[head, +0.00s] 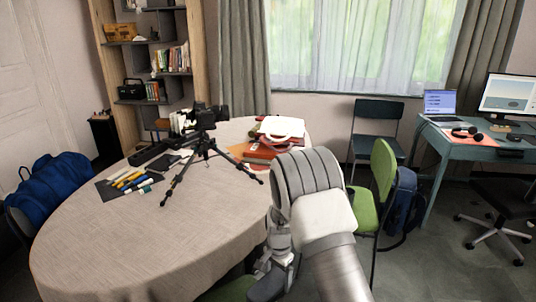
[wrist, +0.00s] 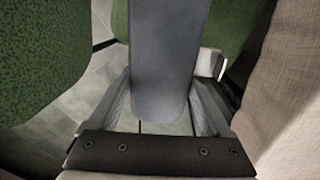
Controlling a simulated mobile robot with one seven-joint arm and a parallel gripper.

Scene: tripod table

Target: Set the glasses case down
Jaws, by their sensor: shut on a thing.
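The glasses case (wrist: 165,60) is a long, smooth grey-blue piece with a rounded end, seen in the wrist view. My gripper (wrist: 162,95) is shut on it, with one finger on each side. The far end of the case runs out of the top of that view. In the head view my gripper (head: 279,258) is low beside the right front edge of the round table (head: 215,205), partly hidden by my arm. The beige tablecloth (wrist: 290,110) shows at the right of the wrist view, apart from the case.
A tripod with a camera (head: 207,125), markers on a dark mat (head: 112,190) and a red-and-white pile (head: 272,140) stand on the table. Its front half is clear. A green chair (head: 381,175) is right of my arm. Green upholstery (wrist: 45,60) is close beside my gripper.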

